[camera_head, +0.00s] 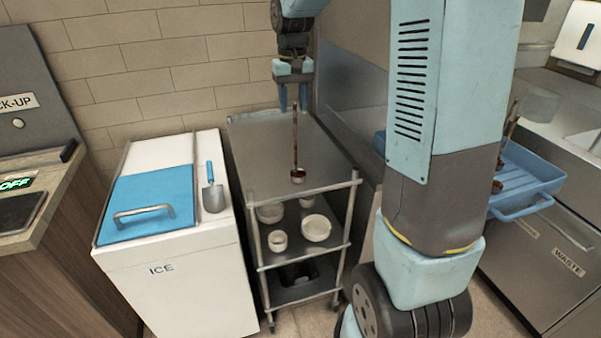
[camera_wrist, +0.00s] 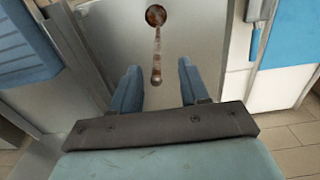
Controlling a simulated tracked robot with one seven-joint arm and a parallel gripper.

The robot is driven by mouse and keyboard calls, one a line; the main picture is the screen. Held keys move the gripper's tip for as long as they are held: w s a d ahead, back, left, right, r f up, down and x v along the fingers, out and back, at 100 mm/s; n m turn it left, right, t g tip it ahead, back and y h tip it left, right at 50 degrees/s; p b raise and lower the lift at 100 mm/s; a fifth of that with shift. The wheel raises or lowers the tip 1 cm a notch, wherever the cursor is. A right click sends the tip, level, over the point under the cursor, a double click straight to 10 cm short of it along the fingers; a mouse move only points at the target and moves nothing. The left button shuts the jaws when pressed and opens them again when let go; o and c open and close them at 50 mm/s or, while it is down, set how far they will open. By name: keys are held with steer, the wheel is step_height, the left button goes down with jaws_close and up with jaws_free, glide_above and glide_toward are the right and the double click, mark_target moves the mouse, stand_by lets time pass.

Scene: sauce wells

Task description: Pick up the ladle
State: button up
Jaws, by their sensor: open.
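The ladle (camera_head: 295,145) has a long thin brown handle and a small dark brown bowl. My gripper (camera_head: 293,108) is above the cart, fingers pointing down, at the upper end of the handle. In the wrist view the ladle (camera_wrist: 157,50) has its bowl at the top of the picture, and its handle end lies between my two open blue fingers (camera_wrist: 158,70). Gaps show on both sides of the handle.
White bowls (camera_head: 316,228) sit on the cart's middle shelf. The white ice chest (camera_head: 180,270) with a blue lid and a scoop (camera_head: 212,190) stands left of the cart. A blue tray (camera_head: 545,170) with brown utensils is at the right. The back of the cart top is clear.

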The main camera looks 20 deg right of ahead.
mark_target(295, 121)
steer(key=f, duration=0.5)
steer(key=shift+w+d, duration=0.1)
steer(key=shift+d, duration=0.1)
jaws_close()
